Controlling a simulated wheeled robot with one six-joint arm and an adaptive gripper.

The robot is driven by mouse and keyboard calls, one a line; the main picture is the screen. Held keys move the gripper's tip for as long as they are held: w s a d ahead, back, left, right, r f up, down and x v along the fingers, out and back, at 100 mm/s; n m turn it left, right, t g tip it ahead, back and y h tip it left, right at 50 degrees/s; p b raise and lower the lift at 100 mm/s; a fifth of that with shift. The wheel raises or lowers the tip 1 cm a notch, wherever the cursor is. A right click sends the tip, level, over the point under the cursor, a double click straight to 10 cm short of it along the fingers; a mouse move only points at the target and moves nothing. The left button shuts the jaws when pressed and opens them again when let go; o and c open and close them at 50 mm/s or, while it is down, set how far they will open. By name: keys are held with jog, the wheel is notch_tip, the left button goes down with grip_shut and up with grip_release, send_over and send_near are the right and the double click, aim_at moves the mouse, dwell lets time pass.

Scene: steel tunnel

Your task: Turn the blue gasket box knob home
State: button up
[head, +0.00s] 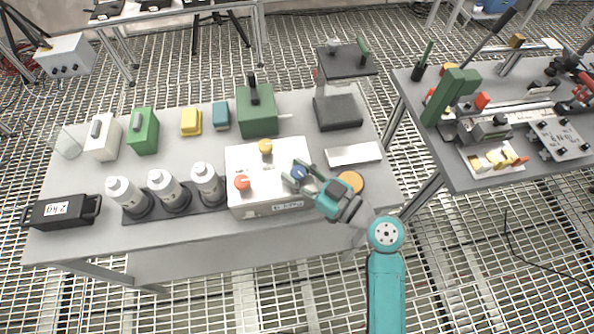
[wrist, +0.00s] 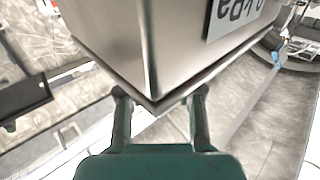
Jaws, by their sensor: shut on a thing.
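A white box (head: 265,206) stands at the front right of the left table, with a small label on its front. Three knobs sit on its top: an orange-red one (head: 242,182), a yellow one (head: 265,147) and a blue one (head: 298,172). My gripper (head: 301,174) reaches in from the right with its fingers on either side of the blue knob, shut on it. In the wrist view the fingers (wrist: 160,100) stand apart, with the box's corner (wrist: 152,60) and upside-down label filling the top. The knob and its grip are hidden there.
Several white bottles (head: 163,187) in a dark rack stand left of the box. A green box (head: 257,110) and a dark stand (head: 338,111) are behind it. A white block (head: 353,155) and an orange disc (head: 350,181) lie close to my gripper's right.

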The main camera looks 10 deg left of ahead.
jog(key=shift+m+t+h, duration=1.7)
jog(key=shift+t, duration=0.3)
jog(key=shift+m+t+h, duration=0.7)
jog(key=shift+m+h, duration=0.1)
jog(key=shift+h, duration=0.2)
jog(key=o, duration=1.2)
jog(key=shift+w, duration=0.1)
jog(key=v, duration=1.2)
